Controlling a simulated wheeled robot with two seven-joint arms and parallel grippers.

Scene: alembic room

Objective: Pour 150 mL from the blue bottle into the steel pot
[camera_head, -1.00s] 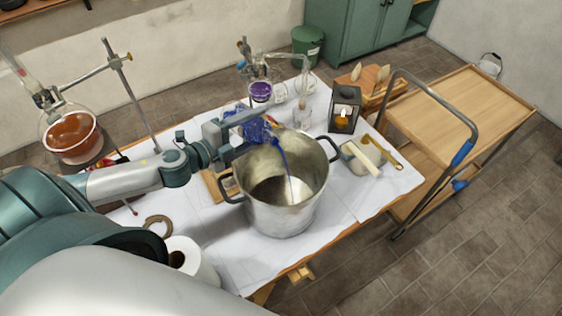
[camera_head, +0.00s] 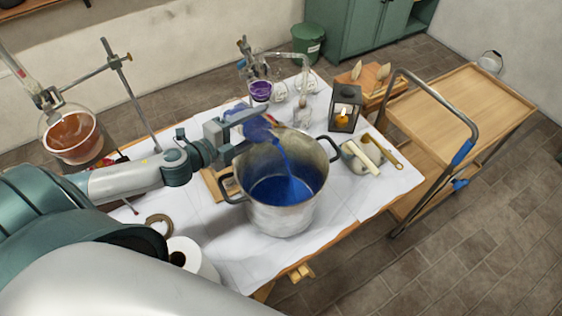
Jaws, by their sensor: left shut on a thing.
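The steel pot (camera_head: 287,214) stands upright on the white-covered table, with a dark handle on each side. Blue liquid (camera_head: 275,190) covers its bottom. My left gripper (camera_head: 238,130) is shut on the blue bottle (camera_head: 256,129) and holds it tilted above the pot's far left rim. A blue stream (camera_head: 283,155) runs from the bottle's mouth down into the pot. The gripper partly hides the bottle. My right gripper is not in view.
A black lantern (camera_head: 345,107), a mortar with a pestle (camera_head: 362,155) and a brass spoon (camera_head: 383,150) lie right of the pot. A paper roll (camera_head: 190,262) and a ring (camera_head: 158,224) are at front left. Glassware (camera_head: 261,90) stands behind. A wooden cart (camera_head: 465,105) is at right.

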